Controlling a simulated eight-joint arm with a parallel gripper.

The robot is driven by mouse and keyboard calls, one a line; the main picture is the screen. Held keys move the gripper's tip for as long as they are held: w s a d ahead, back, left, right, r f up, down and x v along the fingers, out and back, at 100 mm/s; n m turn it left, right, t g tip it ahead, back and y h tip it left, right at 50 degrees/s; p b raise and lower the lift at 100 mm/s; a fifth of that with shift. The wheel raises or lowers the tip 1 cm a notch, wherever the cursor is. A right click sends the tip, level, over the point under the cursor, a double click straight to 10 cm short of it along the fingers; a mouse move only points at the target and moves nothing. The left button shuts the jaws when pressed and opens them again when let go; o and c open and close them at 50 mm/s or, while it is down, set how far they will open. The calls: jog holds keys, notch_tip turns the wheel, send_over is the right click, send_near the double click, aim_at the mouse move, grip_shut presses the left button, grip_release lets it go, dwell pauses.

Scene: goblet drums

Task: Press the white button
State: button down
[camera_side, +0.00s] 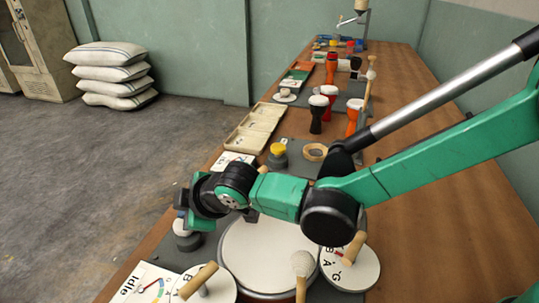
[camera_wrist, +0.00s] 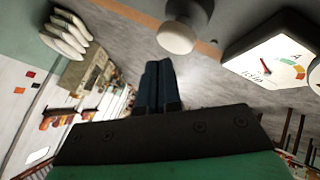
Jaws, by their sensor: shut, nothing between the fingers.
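The white button (camera_wrist: 176,38) is a round white cap on a grey base, at the top centre of the wrist view. In the side view the white button (camera_side: 181,227) is at the near left table edge, partly hidden by my gripper. My gripper (camera_side: 181,205) is just above or beside it in the side view; the exact gap is unclear. In the wrist view my gripper (camera_wrist: 160,66) shows its two dark fingers together, empty, pointing up the picture a little short of the button.
A dial card (camera_side: 148,286) marked "Idle" lies near the front edge. A large drum (camera_side: 262,268) and round lettered discs with wooden handles stand close by. A yellow button (camera_side: 277,150) stands farther back, with small goblet drums (camera_side: 318,112) beyond. Floor lies left of the table.

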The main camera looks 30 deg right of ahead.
jog(key=shift+r, duration=1.65)
jog(key=s+d+r+m+h, duration=0.1)
jog(key=s+d+r+m, duration=0.15)
jog(key=d, duration=0.45)
jog(key=s+d+r+m+h, duration=0.15)
jog(key=d+m, duration=0.25)
jog(key=d, duration=0.4)
jog(key=s+d+r+m+h, duration=0.1)
jog(key=s+d+m, duration=0.15)
jog(key=d, duration=0.45)
jog(key=s+d+f+m+g, duration=0.1)
jog(key=s+d+f+m, duration=0.1)
jog(key=s+d+m, duration=0.3)
jog(key=shift+s+d+f+h, duration=0.15)
jog(key=shift+s+d+h, duration=0.25)
jog(key=shift+d, duration=0.4)
